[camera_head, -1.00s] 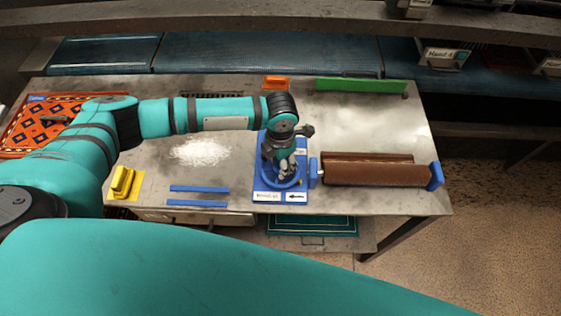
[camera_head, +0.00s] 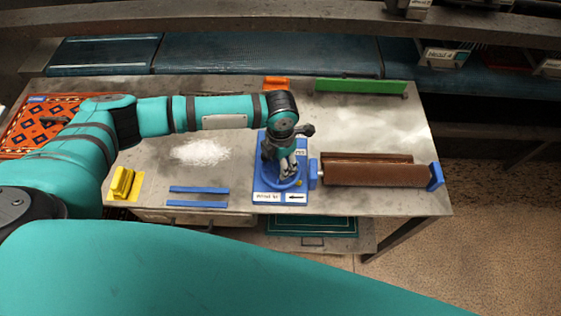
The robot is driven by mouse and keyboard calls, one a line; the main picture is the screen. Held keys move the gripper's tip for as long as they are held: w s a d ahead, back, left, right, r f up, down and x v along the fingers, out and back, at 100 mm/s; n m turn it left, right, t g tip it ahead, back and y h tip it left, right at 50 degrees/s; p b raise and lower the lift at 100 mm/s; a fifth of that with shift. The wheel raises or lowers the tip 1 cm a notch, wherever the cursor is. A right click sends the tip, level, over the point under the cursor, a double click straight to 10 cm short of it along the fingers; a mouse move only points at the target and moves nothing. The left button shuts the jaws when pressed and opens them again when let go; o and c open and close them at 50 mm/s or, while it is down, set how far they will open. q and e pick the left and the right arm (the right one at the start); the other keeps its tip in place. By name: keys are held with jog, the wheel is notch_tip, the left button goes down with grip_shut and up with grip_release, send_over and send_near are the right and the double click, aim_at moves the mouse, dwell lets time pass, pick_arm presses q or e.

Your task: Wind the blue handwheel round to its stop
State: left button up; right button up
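The blue handwheel (camera_head: 267,184) lies flat on a blue base plate (camera_head: 259,150) near the table's front edge. White labels sit at the plate's front, one with an arrow pointing left. My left gripper (camera_head: 288,174) points down over the wheel, at its right part, with its fingers at the rim. The fingers are small and partly hidden by the wrist, so I cannot tell whether they are closed on the wheel. A small yellow spot (camera_head: 299,183) shows at the wheel's right side. My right gripper is not in view, though a teal arm link of mine crosses the bottom.
On the table are a white powder pile (camera_head: 201,152), blue strips (camera_head: 198,189), a yellow block (camera_head: 123,183), a patterned rug (camera_head: 38,122), an orange block (camera_head: 276,83) and a green bar (camera_head: 361,86).

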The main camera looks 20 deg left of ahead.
pick_arm(q)
notch_tip(320, 180, up, 11)
jog(key=shift+r, duration=0.15)
dwell(0.7)
